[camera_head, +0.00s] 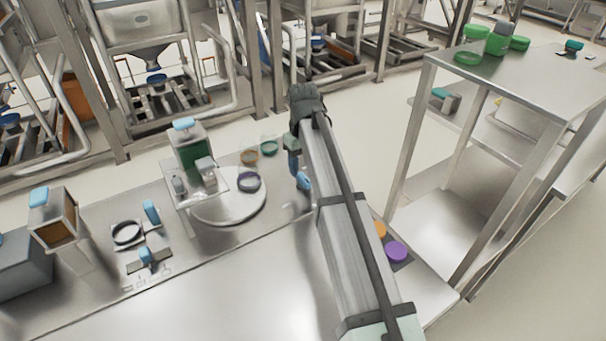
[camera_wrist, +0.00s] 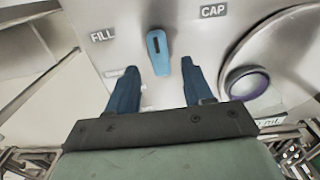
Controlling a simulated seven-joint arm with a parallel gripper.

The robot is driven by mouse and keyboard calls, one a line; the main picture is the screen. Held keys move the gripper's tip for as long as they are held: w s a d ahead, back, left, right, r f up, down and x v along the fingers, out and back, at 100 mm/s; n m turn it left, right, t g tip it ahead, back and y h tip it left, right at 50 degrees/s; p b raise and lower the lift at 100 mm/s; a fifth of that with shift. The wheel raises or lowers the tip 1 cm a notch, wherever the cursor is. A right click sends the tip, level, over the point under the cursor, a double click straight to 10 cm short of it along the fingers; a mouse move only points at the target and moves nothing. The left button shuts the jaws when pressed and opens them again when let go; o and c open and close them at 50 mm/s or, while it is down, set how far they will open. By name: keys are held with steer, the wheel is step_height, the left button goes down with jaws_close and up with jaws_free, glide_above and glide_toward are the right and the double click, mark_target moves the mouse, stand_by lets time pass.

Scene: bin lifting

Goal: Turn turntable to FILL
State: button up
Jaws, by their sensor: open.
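The blue turntable knob (camera_wrist: 158,50) with a short black mark stands upright in the wrist view, between the FILL label (camera_wrist: 103,35) on the left and the CAP label (camera_wrist: 213,11) on the right. It points at neither label squarely. My gripper (camera_wrist: 160,80) is open and empty, its two blue fingers either side of the knob's near end; I cannot tell whether they touch it. In the head view, my gripper (camera_head: 301,177) is over the bench right of the round metal turntable (camera_head: 228,209). The knob is hidden there.
A purple-rimmed ring (camera_head: 249,182) sits on the turntable. A dispenser with a green container (camera_head: 191,147) stands over its left side. Brown (camera_head: 249,157) and green (camera_head: 269,147) rings lie behind. A purple lid (camera_head: 397,251) lies right of my arm. The front bench is clear.

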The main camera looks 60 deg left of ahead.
mark_target(303, 176)
steer(key=shift+f, duration=2)
steer(key=shift+c, duration=0.4)
jaws_close()
